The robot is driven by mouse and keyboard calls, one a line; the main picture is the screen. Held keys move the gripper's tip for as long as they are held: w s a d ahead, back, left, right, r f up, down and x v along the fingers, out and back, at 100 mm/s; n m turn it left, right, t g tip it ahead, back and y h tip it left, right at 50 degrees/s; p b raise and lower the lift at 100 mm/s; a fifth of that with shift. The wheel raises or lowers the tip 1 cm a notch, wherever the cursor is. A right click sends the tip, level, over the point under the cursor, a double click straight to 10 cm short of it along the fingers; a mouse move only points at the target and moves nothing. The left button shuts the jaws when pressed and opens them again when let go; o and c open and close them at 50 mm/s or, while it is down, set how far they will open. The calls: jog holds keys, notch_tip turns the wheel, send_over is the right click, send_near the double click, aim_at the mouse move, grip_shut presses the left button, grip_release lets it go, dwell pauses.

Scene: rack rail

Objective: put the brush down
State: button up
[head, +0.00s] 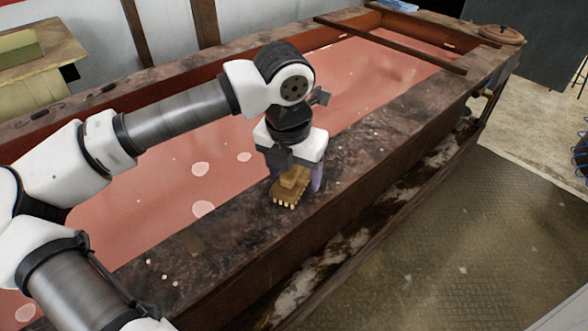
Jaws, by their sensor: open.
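A small brush (286,194) with a tan wooden block and pale bristle tufts is on the dark, worn near rim (352,158) of the long trough. It looks to rest on the rim with its bristles toward the front. My gripper (295,182) points down right over the brush. Its purple-grey fingers are apart, one on each side of the brush. The gripper is open. The fingers and gripper body hide part of the brush's upper side, and I cannot tell whether a finger touches it.
The trough holds pinkish liquid (365,85) with pale round patches. Dark bars (390,45) cross its far end, and a round brown lid (499,34) sits at the far right corner. A wooden table (40,50) stands at the upper left. The floor (470,240) at right is clear.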

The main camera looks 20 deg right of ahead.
notch_tip(320, 180, up, 12)
jog(key=s+a, duration=0.1)
jog(key=shift+a+b, duration=0.2)
jog(key=shift+b, duration=0.1)
jog(key=shift+s, duration=0.15)
dwell(0.4)
